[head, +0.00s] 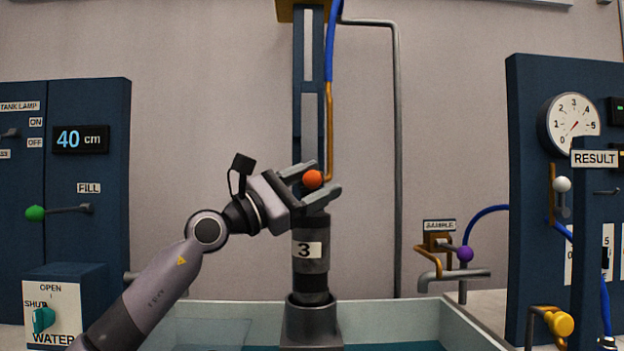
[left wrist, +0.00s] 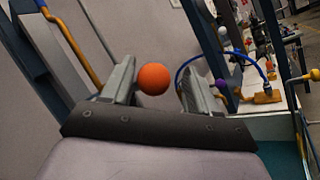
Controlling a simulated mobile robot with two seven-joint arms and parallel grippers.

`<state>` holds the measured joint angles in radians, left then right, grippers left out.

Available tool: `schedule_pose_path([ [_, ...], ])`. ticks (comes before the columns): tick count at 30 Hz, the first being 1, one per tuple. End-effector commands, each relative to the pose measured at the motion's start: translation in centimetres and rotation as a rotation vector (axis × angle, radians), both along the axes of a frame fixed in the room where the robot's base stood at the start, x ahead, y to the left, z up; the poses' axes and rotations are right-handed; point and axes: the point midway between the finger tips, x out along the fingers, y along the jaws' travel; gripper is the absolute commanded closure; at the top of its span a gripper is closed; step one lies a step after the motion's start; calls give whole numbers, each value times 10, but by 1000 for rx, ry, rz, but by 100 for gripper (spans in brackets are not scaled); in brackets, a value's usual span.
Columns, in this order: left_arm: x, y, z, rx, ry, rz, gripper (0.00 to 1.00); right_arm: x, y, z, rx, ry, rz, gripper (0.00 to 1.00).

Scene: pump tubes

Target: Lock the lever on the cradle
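An orange ball knob (head: 312,179), the end of the lever, sits at the top of the dark cylinder marked 3 (head: 309,262) in the head view. The cylinder stands upright in the cradle base (head: 311,322) below a tall blue column. My left gripper (head: 322,180) is open, with its fingers on either side of the knob. In the left wrist view, the knob (left wrist: 153,79) shows between the open fingers, closer to the left finger, with a gap to the right one. The lever's arm is hidden behind the gripper. My right gripper is not in view.
A tank with pale walls (head: 235,309) surrounds the cradle base. A blue panel (head: 90,180) stands at left, with a green-knobbed lever. A gauge panel (head: 530,200) stands at right. A sample tap with a purple knob (head: 465,254) is between.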

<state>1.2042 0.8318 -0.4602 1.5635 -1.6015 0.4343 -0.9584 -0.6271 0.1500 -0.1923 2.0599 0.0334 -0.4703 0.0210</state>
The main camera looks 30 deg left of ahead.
Motion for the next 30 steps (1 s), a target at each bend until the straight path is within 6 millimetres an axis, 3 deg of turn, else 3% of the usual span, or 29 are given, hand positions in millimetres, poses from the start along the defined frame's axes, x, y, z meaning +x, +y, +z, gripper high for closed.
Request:
schedule_pose_path([
  [11,-5,7,-1,-2,-7,8,41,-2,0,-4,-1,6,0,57],
  [21,-42,30,-22,0,-1,6,41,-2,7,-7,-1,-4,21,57],
  [30,-56,38,-26,-1,-3,4,41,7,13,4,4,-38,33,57],
])
